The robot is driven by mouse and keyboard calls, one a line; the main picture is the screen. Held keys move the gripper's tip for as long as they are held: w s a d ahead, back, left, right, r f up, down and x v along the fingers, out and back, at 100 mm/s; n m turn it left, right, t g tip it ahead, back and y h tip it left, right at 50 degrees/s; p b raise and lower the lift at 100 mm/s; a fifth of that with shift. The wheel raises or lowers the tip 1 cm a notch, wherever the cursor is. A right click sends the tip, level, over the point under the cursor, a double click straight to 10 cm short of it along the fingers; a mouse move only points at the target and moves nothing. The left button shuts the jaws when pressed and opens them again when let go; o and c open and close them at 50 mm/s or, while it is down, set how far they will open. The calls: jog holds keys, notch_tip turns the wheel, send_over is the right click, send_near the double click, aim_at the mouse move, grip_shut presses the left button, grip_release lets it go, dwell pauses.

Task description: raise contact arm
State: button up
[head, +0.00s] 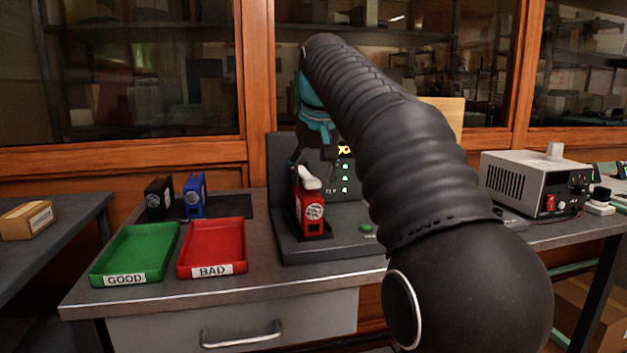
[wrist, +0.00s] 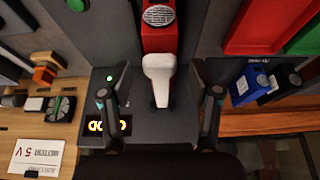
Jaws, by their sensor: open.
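A red block (head: 311,214) with a round pale label stands in the grey test stand (head: 283,245). A white arm (head: 308,179) lies tilted over the top of the red block. In the wrist view, the white arm (wrist: 158,72) reaches from the red block (wrist: 158,36) toward my gripper. My gripper (wrist: 160,92) is open, with one finger on each side of the white arm and visible gaps to it. In the head view, my gripper (head: 312,160) is just above the white arm, partly hidden by my arm.
A green GOOD tray (head: 137,250) and a red BAD tray (head: 213,245) are at left. Black (head: 158,197) and blue (head: 194,196) blocks stand behind them. A power supply (head: 535,185) is at right. The stand has lit green lamps and orange characters.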

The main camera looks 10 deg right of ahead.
jog(key=shift+w+f, duration=0.1)
jog(key=shift+f, duration=0.15)
grip_shut()
